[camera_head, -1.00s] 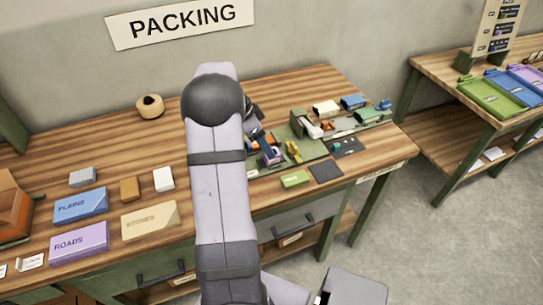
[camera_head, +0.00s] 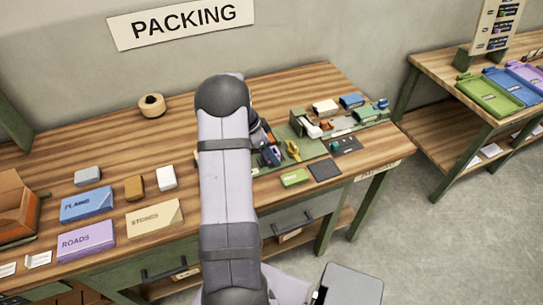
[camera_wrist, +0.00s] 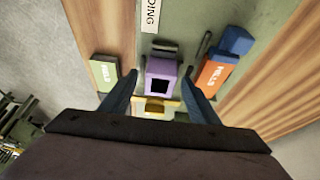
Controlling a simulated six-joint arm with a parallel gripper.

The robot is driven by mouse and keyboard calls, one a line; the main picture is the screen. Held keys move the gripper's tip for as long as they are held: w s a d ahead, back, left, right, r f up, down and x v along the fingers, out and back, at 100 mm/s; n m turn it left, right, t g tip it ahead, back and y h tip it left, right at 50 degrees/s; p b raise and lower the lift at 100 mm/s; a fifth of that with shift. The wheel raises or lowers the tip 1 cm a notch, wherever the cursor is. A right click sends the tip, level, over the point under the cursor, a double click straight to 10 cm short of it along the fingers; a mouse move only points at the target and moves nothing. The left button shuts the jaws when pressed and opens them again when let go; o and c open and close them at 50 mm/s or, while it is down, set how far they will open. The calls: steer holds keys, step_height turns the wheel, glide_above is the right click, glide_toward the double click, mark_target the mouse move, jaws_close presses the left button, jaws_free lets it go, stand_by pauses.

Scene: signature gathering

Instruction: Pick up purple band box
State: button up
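In the wrist view, a small purple box (camera_wrist: 161,68) with a dark square on its near face lies on a green mat (camera_wrist: 185,22). My gripper (camera_wrist: 160,73) is open, with one dark blue finger on each side of the purple box. I cannot tell whether the fingers touch it. A yellow piece (camera_wrist: 155,107) sits just on the near side of the box. A larger purple box marked ROADS (camera_head: 86,241) lies at the left front of the table.
An orange box (camera_wrist: 216,74) and a blue block (camera_wrist: 235,40) lie right of the right finger. A green box (camera_wrist: 104,73) lies left of the left finger. In the head view, a tape roll (camera_head: 152,105) stands at the back, and a blue box (camera_head: 87,204) lies at left.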

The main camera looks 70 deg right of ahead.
steer(key=c, duration=1)
steer(key=shift+r, duration=0.15)
